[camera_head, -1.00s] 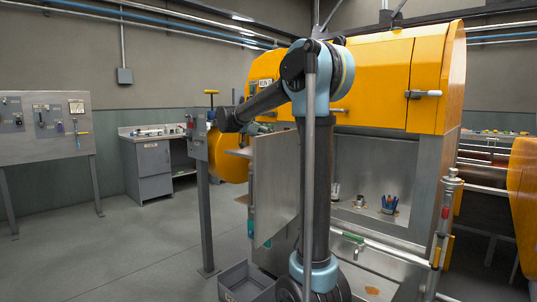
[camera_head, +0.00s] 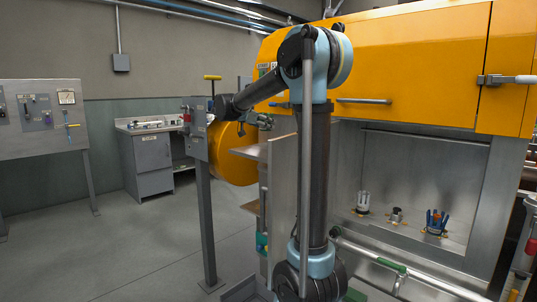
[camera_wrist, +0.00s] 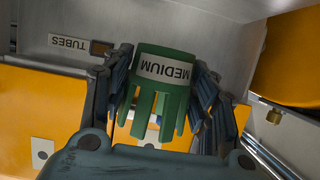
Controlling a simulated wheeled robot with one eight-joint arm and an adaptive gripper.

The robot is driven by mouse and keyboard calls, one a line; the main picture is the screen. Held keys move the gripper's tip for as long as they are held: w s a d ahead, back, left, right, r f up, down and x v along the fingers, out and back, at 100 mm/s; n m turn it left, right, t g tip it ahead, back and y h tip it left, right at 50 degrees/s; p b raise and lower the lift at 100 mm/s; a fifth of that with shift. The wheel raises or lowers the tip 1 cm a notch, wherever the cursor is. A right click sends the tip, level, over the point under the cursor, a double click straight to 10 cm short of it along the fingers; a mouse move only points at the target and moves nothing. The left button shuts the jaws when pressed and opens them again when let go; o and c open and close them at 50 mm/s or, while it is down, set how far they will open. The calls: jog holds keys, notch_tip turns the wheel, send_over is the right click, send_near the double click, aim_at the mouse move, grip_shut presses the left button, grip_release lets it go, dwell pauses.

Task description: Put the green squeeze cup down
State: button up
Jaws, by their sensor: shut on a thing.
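My gripper (camera_wrist: 163,78) is shut on the green squeeze cup (camera_wrist: 161,97) in the wrist view, with dark fingers on both sides of it. The cup has a white MEDIUM label, which reads upside down, and long prongs pointing down in the picture. In the wrist view a grey panel with a TUBES label (camera_wrist: 68,41) lies behind the cup. In the head view my arm reaches left, and I cannot make out the green cup there.
A white pronged cup (camera_head: 363,201) and a blue pronged cup (camera_head: 436,221) stand in the yellow machine's (camera_head: 415,65) recess, with a small fitting (camera_head: 396,215) between them. A control post (camera_head: 203,200) stands left of the machine. A rail (camera_head: 400,265) runs along its front. The left floor is clear.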

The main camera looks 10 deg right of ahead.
aim_at(265, 152)
jog(key=shift+w+d, duration=0.2)
jog(key=shift+w, duration=0.2)
jog(key=shift+f, duration=5)
jog(key=o, duration=1.3)
jog(key=v, duration=1.2)
